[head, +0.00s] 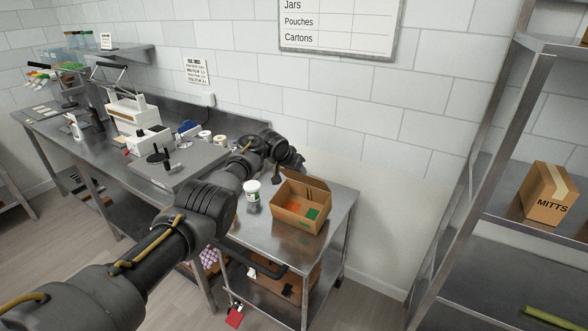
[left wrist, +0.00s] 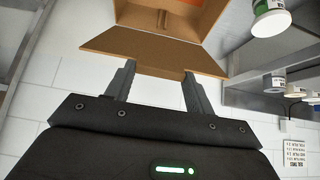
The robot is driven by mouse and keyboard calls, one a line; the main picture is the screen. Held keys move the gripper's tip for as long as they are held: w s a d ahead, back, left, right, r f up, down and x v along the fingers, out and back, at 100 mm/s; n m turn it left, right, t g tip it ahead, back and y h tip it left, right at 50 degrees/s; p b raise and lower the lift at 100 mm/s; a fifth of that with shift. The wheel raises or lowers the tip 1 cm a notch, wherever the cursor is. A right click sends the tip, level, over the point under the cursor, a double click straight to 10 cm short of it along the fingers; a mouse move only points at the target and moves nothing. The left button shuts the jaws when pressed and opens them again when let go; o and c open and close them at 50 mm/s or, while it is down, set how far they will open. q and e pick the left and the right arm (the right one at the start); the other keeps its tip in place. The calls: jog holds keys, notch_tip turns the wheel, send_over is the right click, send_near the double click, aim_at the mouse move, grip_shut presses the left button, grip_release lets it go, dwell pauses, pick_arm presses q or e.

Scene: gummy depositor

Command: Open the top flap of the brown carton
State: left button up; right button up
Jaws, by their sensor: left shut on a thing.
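The brown carton (head: 291,219) stands on the metal side table, and its inside shows orange and green. Its top flap (head: 308,181) is raised along the back edge, leaving the top open. My left gripper (head: 281,178) is behind the carton's left back corner, at the flap. In the left wrist view the flap (left wrist: 150,50) crosses in front of my left gripper (left wrist: 158,84), whose two fingers stand apart at its edge. The carton's inside (left wrist: 190,15) shows beyond it. The exact contact is hard to make out. My right gripper is not in view.
A white tub (head: 252,190) stands just left of the carton. The table (head: 335,207) is bare to the carton's right. A metal rack with a MITTS box (head: 549,193) is at the right. The tiled wall is close behind.

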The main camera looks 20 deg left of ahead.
pick_arm(q)
jog(key=o, duration=1.4)
jog(key=v, duration=1.1)
jog(key=shift+f, duration=0.15)
